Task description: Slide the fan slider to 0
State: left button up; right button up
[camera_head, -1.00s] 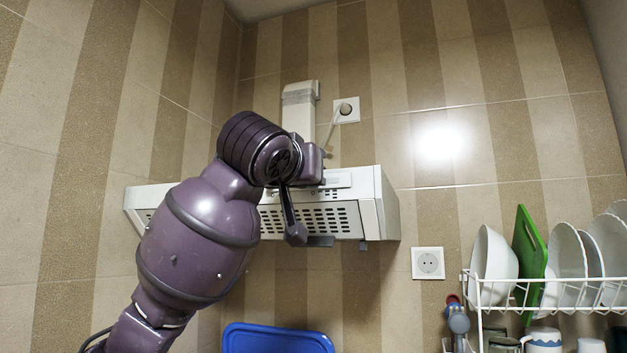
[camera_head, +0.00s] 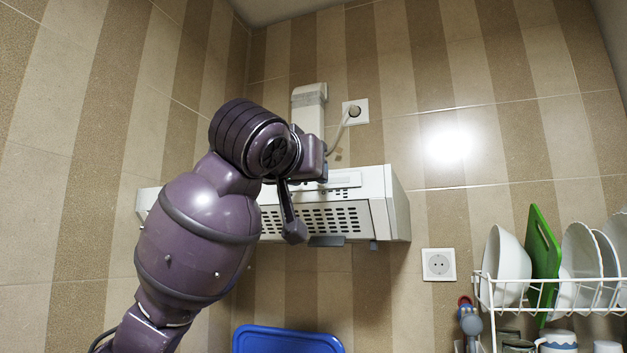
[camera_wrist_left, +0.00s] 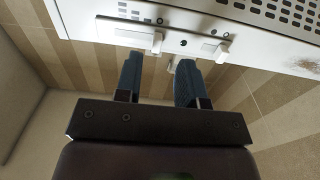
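The white range hood (camera_head: 350,215) hangs on the tiled wall in the head view. In the left wrist view its front panel (camera_wrist_left: 75,14) shows two pale slider knobs, a left one (camera_wrist_left: 157,43) and a right one (camera_wrist_left: 222,51), each at the right part of its own plate. I cannot read which is the fan slider or any marks. My left gripper (camera_wrist_left: 159,65) is open and empty, its two dark fingers pointing at the panel. The left knob lies just beyond the gap between the fingertips; contact is not visible. In the head view my left arm hides part of the hood.
A duct (camera_head: 309,108) rises above the hood, with a cable to a wall socket (camera_head: 355,112). Another socket (camera_head: 438,265) is lower right. A dish rack (camera_head: 487,292) with plates stands at right; a blue board (camera_head: 288,341) is below.

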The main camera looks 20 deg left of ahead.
pick_arm(q)
jog(key=s+b, duration=0.1)
jog(key=s, duration=0.6)
jog(key=shift+s+a, duration=0.15)
jog(key=shift+s, duration=0.15)
